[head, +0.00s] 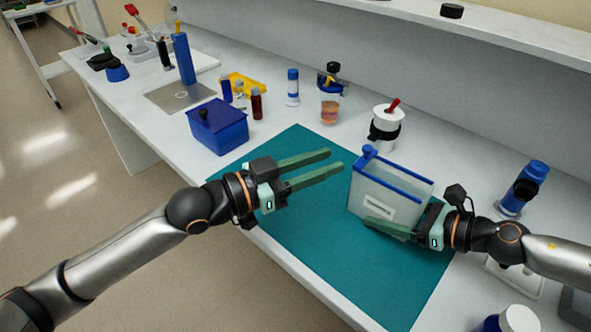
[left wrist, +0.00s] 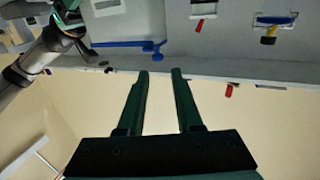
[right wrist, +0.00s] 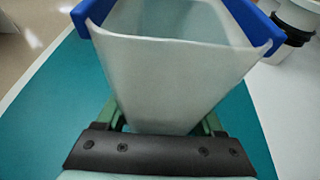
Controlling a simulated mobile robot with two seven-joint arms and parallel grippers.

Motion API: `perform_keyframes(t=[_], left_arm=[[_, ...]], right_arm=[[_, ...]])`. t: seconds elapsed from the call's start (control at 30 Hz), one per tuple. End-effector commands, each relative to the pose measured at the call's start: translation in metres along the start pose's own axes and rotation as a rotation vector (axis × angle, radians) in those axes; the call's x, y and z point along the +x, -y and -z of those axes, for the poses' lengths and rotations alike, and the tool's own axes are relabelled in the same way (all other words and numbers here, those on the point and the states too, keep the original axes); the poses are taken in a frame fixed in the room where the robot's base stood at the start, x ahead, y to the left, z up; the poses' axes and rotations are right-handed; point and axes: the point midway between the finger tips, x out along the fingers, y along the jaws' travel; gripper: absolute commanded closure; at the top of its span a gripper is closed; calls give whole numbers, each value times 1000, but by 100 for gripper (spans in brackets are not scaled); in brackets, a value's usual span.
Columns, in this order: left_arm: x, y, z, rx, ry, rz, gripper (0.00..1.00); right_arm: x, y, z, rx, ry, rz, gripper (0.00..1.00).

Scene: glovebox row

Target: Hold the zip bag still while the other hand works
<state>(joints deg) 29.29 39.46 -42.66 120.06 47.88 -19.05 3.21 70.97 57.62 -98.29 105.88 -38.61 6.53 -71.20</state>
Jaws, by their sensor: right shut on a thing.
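The zip bag (head: 385,195) is a translucent pouch with a blue zip rim and a blue slider at its left end. It stands upright and open-topped on the teal mat (head: 330,255). My right gripper (head: 385,228) is shut on the lower part of the bag; the right wrist view shows the bag (right wrist: 170,75) between its fingers. My left gripper (head: 334,162) is open and empty, with its green fingers just left of the bag and apart from it. In the left wrist view, the left gripper (left wrist: 160,75) has nothing between its fingers.
A blue box (head: 218,128), small vials (head: 257,103), a lidded jar (head: 330,103) and a white pot with a red handle (head: 385,130) stand behind the mat. The front-left part of the mat is clear.

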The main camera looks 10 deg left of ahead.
Motion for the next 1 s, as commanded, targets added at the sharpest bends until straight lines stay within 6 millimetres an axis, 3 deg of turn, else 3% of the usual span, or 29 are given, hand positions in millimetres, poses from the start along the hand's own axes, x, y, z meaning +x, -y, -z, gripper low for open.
perform_keyframes(t=[0.1,0.33,0.87,0.9,1.0], left_arm=[[-22,1,-1,2,4,2,66],[-47,1,-1,1,3,2,66],[-54,0,0,0,0,1,66],[-54,0,0,0,0,1,66],[-54,0,0,0,1,1,66]], right_arm=[[0,-1,3,2,-5,-3,86],[0,-2,3,2,-5,-4,86],[0,-2,4,3,-6,-6,86],[1,-2,4,3,-6,-6,29],[0,-2,3,2,-5,-5,18]])
